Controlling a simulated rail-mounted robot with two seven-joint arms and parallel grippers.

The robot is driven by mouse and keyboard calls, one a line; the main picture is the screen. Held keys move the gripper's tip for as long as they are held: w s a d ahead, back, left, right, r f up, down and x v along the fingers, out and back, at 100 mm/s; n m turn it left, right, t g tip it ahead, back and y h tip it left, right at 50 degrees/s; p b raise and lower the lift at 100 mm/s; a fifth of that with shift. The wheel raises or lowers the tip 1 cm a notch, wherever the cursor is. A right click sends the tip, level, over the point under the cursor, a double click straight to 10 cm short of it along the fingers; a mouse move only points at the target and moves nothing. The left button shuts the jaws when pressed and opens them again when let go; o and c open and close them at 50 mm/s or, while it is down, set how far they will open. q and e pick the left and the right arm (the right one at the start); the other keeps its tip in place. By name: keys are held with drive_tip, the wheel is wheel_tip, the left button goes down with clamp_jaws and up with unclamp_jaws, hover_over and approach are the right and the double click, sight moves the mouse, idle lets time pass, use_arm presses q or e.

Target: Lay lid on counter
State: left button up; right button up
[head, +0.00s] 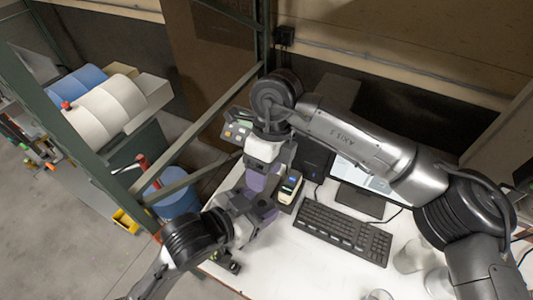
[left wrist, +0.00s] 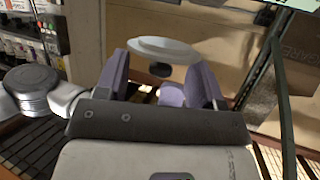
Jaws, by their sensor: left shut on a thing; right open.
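A pale round lid (left wrist: 163,46) shows in the left wrist view, between the tips of my left gripper's purple fingers (left wrist: 161,68). My left gripper is shut on it. A small dark piece shows just under the lid; I cannot tell what it is. In the head view my left gripper (head: 264,212) is the lower one, above the left end of the white counter (head: 325,267). The lid cannot be made out there. My right gripper (head: 257,184) is open, pointing down just above and close to the left one. Its fingertips are partly hidden.
A black keyboard (head: 342,231), a monitor (head: 357,201) and a small handheld device (head: 289,189) take up the counter's back. Clear glass vessels (head: 411,256) stand at the right. The front middle is bare. A green rack post (head: 72,128) stands at the left.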

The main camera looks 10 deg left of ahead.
drive_tip(key=shift+x, duration=3.4)
drive_tip(key=shift+c, duration=0.4)
drive_tip(key=c, duration=0.5)
use_arm(q)
drive_tip(key=o, duration=1.1)
drive_tip(key=shift+c, duration=0.2)
use_arm(e)
drive_tip(key=shift+c, duration=0.3)
